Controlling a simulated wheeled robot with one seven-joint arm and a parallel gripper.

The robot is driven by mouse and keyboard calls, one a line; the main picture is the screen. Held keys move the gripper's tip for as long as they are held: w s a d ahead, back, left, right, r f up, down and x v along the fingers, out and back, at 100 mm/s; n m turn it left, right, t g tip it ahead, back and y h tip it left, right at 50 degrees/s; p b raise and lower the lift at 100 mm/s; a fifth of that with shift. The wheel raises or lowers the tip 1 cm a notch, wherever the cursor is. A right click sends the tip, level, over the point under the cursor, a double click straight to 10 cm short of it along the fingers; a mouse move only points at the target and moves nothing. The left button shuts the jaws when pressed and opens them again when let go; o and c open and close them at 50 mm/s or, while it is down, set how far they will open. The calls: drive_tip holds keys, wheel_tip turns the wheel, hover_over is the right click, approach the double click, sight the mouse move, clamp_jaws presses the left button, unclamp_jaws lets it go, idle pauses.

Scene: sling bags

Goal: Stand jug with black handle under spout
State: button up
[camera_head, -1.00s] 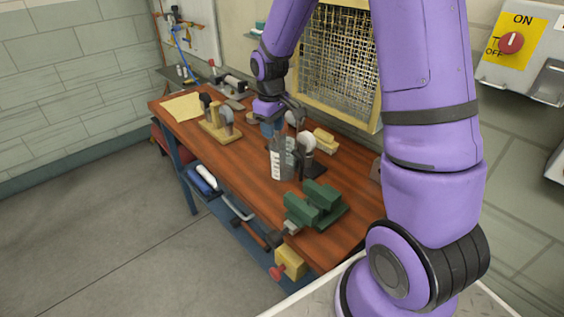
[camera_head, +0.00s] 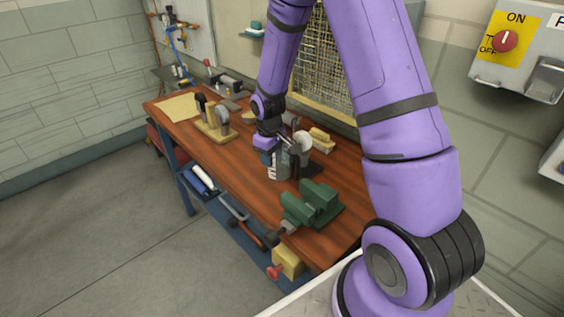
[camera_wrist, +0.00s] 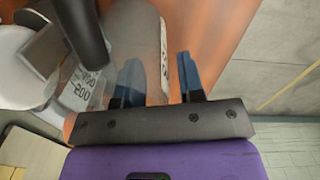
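The clear jug (camera_head: 277,169) with dark markings stands upright on the wooden bench. Its black handle (camera_wrist: 84,32) shows in the wrist view, at upper left. My gripper (camera_head: 273,150) is down at the jug's top. In the wrist view my gripper (camera_wrist: 158,80) has its blue-tipped fingers apart, with the clear jug wall (camera_wrist: 158,45) between them. The left finger is seen through the clear material; a gap shows beside the right finger. A white round part (camera_head: 302,141) stands close behind the jug, above a dark base (camera_head: 311,169). I cannot make out the spout clearly.
A green vise (camera_head: 312,204) is nearer on the bench (camera_head: 235,170). A wooden tool holder (camera_head: 215,129) stands to the left, and a yellowish brush-like block (camera_head: 321,139) behind. A wire-mesh panel (camera_head: 325,70) backs the bench. Bare wood shows left of the jug.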

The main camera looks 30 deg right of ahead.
clamp_jaws()
idle(0.4)
